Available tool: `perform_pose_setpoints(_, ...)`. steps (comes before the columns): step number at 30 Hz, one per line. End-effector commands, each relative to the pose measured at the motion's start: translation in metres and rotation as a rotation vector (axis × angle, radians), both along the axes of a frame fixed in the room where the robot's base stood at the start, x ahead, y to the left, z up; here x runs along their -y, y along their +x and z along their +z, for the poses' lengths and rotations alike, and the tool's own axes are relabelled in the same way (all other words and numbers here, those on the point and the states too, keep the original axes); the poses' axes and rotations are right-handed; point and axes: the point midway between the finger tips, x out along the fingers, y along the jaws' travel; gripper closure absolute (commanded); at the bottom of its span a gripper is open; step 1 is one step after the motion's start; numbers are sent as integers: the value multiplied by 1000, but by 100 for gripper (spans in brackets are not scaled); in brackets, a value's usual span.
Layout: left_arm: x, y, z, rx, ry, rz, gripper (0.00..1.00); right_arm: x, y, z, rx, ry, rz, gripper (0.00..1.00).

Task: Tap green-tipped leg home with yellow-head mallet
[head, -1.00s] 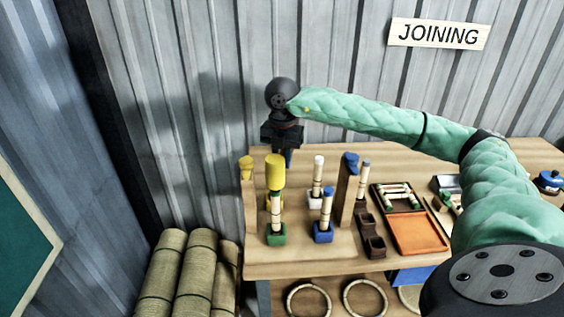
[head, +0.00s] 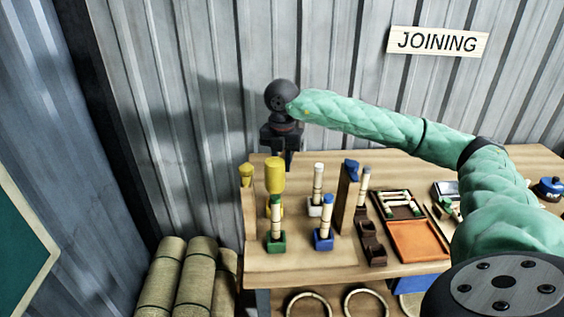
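The yellow mallet head (head: 274,175) stands upright at the left end of the bench, directly above the green-tipped leg (head: 276,219) in the picture. The leg stands upright in a green block (head: 275,241). A narrow gap seems to show between head and leg tip, but I cannot tell their depth apart. My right gripper (head: 281,158) points down just above and behind the yellow head. Its fingertips are small and dark, partly hidden by the head, so its grip and the mallet's handle are unclear. My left gripper is out of view.
A blue-tipped leg stands in a blue block (head: 323,239), with a white-tipped leg (head: 318,180) behind. A yellow-topped post (head: 246,185) and a blue-topped post (head: 347,190) flank them. An orange tray (head: 418,241) lies right. Rattan rolls (head: 192,280) stand left of the bench (head: 300,265).

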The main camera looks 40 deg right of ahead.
Motion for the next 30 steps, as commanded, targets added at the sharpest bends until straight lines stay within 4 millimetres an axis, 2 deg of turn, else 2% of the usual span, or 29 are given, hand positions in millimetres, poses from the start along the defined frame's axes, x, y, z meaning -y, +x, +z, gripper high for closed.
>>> perform_pose_setpoints(1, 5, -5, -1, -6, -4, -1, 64, 0, 0, 0, 1, 1, 0, 100)
perform_pose_setpoints(8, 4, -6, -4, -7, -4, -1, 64, 0, 0, -3, 1, 1, 0, 100)
perform_pose_setpoints(17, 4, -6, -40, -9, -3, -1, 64, 0, 0, -43, -1, 1, 0, 100)
perform_pose_setpoints(30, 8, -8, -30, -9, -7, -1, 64, 0, 0, -30, 0, 0, 0, 100)
